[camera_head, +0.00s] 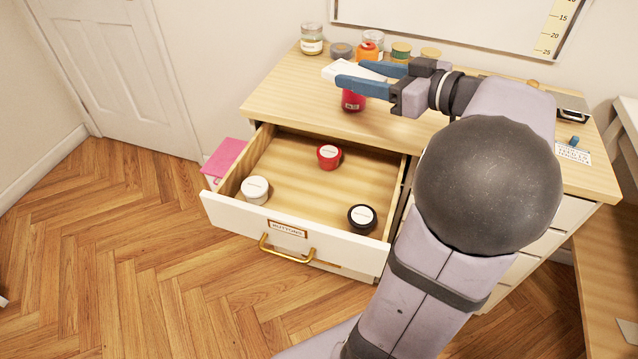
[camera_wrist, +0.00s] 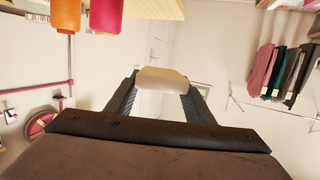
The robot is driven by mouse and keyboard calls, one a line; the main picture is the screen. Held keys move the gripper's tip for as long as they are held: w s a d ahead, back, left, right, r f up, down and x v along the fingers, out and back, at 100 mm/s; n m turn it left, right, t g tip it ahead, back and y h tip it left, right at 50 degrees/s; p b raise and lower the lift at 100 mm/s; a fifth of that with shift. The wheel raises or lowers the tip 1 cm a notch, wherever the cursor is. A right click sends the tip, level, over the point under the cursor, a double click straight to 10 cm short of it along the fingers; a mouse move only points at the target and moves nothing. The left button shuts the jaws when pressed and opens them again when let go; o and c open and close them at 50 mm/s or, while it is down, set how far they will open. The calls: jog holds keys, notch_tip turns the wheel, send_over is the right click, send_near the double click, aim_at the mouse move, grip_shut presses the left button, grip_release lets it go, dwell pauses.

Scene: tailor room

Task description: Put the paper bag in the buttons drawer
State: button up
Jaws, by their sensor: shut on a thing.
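My gripper (camera_head: 349,75) is shut on a pale, cream-white thing (camera_head: 334,71), which I take to be the paper bag. It shows as a beige, rounded block between the fingertips in the wrist view (camera_wrist: 162,80). The fingers partly hide it in the head view. My gripper holds it above the dresser top, behind the drawer. The drawer labelled BUTTONS (camera_head: 330,252) is pulled open. Inside it are a white round tin (camera_head: 255,190), a red one (camera_head: 328,157) and a black one (camera_head: 362,218), with bare wood between them.
A red spool (camera_head: 353,101) stands on the dresser top (camera_head: 300,95) under my gripper. Several jars and spools stand along its back edge, including a glass jar (camera_head: 312,40) and an orange spool (camera_head: 367,51). A pink box (camera_head: 226,158) is left of the drawer.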

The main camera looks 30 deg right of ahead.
jog(key=s+a+n+g+y, duration=0.4)
jog(key=s+a+n+y, duration=0.1)
jog(key=a, duration=0.4)
send_over(327, 215)
notch_tip(327, 215, down, 13)
jog(key=shift+m+t, duration=0.3)
jog(key=shift+w+d+f+b, duration=0.1)
jog(key=shift+f+b, duration=0.85)
jog(key=shift+f, duration=4.65)
jog(key=shift+f, duration=0.3)
